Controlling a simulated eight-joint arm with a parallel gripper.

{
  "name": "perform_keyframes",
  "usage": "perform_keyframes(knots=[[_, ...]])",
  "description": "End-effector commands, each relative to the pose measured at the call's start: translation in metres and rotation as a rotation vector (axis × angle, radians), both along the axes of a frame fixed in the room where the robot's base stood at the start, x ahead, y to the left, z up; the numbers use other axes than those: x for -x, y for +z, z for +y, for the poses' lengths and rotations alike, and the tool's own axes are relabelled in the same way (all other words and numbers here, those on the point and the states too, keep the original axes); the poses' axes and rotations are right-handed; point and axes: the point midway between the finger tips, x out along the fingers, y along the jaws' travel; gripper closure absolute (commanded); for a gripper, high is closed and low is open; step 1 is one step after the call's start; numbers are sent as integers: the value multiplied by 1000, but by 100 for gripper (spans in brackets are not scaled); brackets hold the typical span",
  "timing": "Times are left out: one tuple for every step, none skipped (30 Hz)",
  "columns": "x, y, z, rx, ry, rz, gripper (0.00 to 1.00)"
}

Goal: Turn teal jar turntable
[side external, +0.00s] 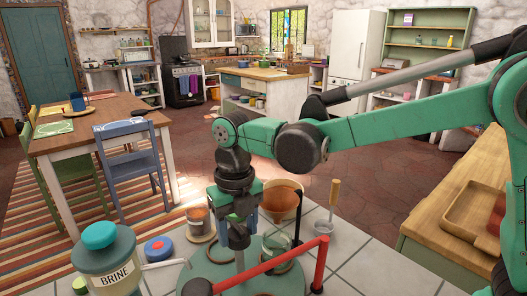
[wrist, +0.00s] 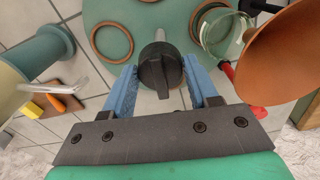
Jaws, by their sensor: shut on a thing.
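The teal turntable (side external: 200,283) is a round flat disc on the tiled counter, with dark and copper rings lying on it. It also shows at the top of the wrist view (wrist: 112,12). A black ridged knob (wrist: 160,68) stands up at the disc's near edge in the wrist view. My gripper (wrist: 160,75) is shut on this knob, one blue finger on each side. In the side view my gripper (side external: 238,238) points down over the disc, and its fingers and the arm's end hide most of the knob.
A BRINE jar (side external: 108,268) with a teal lid stands at the left. A copper funnel (side external: 281,200) and a clear glass vessel (wrist: 222,38) are close on the right. A red bar (side external: 275,263) crosses in front of the disc. Tiles at the far right are clear.

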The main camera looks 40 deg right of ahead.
Motion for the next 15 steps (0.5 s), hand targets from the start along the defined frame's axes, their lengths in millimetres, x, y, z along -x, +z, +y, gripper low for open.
perform_keyframes(knots=[[1,0,1,-1,18,3,100],[1,0,1,-1,28,3,100],[1,0,1,-1,42,3,100],[1,0,1,-1,50,3,100],[1,0,1,-1,58,3,100],[1,0,1,-1,69,3,100],[1,0,1,-1,76,3,100],[1,0,0,-1,82,3,100],[1,0,0,-1,90,3,100],[1,0,0,-1,95,3,100],[1,0,0,-1,100,3,100],[1,0,0,-1,105,3,100],[1,0,0,-1,108,3,100],[1,0,0,-1,111,3,100],[1,0,0,-1,114,3,100]])
